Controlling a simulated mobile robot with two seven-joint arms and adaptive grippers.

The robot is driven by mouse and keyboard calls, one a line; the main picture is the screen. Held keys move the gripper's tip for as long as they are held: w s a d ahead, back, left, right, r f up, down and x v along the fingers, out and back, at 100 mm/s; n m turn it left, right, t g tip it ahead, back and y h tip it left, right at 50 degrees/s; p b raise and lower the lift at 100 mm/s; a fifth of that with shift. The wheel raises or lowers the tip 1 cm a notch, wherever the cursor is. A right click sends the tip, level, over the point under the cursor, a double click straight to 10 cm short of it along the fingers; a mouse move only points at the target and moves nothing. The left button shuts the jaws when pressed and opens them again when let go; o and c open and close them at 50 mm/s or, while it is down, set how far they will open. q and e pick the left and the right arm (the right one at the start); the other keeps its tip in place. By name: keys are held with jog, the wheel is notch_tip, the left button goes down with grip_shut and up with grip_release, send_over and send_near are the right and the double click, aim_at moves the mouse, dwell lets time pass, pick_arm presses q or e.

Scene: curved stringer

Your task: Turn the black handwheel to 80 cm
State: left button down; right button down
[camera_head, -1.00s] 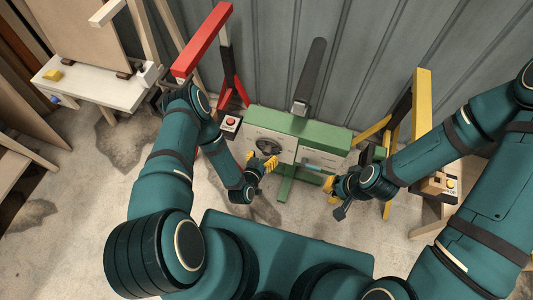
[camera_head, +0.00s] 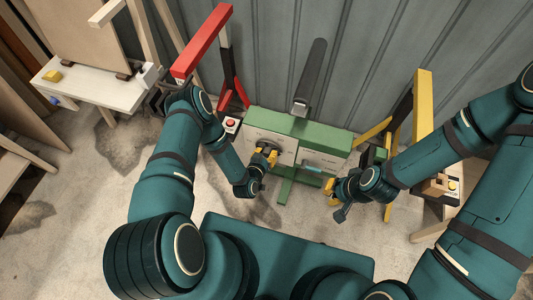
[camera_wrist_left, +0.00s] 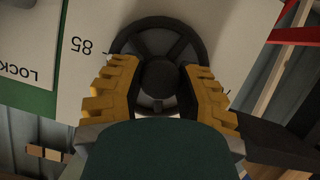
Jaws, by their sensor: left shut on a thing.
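The black handwheel (camera_wrist_left: 157,37) is on the pale front panel of the green machine (camera_head: 325,134). In the left wrist view, the yellow fingers of my left gripper (camera_wrist_left: 157,95) lie on both sides of the wheel's dark hub and close on it. In the head view, the left gripper (camera_head: 266,152) covers most of the wheel. The number 85 shows upside down on the panel (camera_wrist_left: 82,45) beside the wheel. My right gripper (camera_head: 331,190) is near the machine's right front, apart from it; I cannot tell its finger gap.
A red stand (camera_head: 205,45) is left of the machine and a yellow stand (camera_head: 422,95) is right of it. A red button box (camera_head: 231,125) is beside the left arm. A white bench (camera_head: 90,85) stands at the far left. A corrugated wall is behind.

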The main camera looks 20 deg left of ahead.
pick_arm(q)
jog(key=n+h, duration=0.1)
jog(key=n, duration=0.1)
jog(key=n+h, duration=0.1)
jog(key=n, duration=0.1)
jog(key=shift+f+t+h, duration=0.1)
jog(key=shift+t+h, duration=0.2)
jog(key=n+t+h, duration=0.1)
jog(key=n+h, duration=0.1)
jog(key=n, duration=0.2)
dwell(0.5)
jog(key=shift+n+h, duration=0.3)
jog(key=c, duration=0.6)
grip_release()
jog(key=shift+o, duration=0.2)
jog(key=v, duration=1.2)
